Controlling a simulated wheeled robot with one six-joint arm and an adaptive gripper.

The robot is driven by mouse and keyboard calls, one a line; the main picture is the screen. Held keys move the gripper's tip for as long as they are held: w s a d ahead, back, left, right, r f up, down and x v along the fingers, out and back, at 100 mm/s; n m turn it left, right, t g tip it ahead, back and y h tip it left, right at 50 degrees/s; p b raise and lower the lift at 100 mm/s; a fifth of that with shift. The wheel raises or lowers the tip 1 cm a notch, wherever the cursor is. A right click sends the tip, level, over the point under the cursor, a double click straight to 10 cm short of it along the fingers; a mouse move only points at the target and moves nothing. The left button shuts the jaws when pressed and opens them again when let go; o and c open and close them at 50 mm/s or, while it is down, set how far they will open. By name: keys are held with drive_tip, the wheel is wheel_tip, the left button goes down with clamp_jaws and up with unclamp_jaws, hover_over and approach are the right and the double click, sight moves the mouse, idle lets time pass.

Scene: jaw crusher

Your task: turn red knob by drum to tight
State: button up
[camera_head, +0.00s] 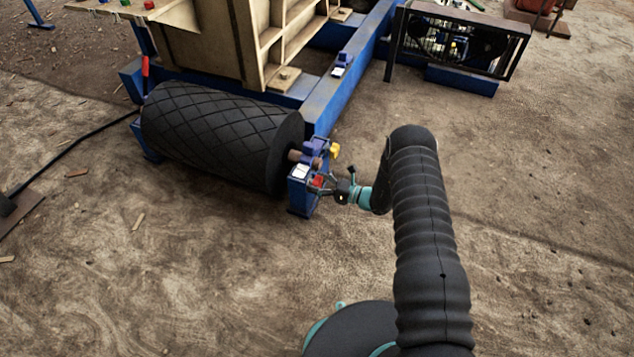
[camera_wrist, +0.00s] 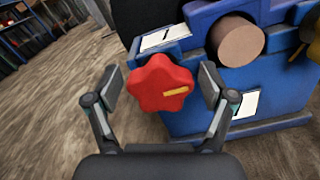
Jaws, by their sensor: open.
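The red knob (camera_wrist: 160,84) is lobed, with a yellow mark on its right side. It sits on the blue bracket (camera_wrist: 210,105) at the end of the black drum (camera_head: 220,135). In the head view the knob (camera_head: 318,181) is small, close to my gripper (camera_head: 322,187). In the wrist view my gripper (camera_wrist: 160,88) is open, with one finger on each side of the knob. Gaps show between the pads and the knob, the left one slightly wider. A white label (camera_wrist: 165,38) with a dark line lies above the knob.
A yellow knob (camera_head: 335,151) and the drum's shaft end (camera_wrist: 237,40) are close by on the bracket. The blue frame (camera_head: 335,95) runs behind. A caged fan unit (camera_head: 460,45) stands at the back right. The dirt ground at right is mostly clear.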

drive_tip(key=c, duration=1.2)
drive_tip(key=shift+o, duration=0.2)
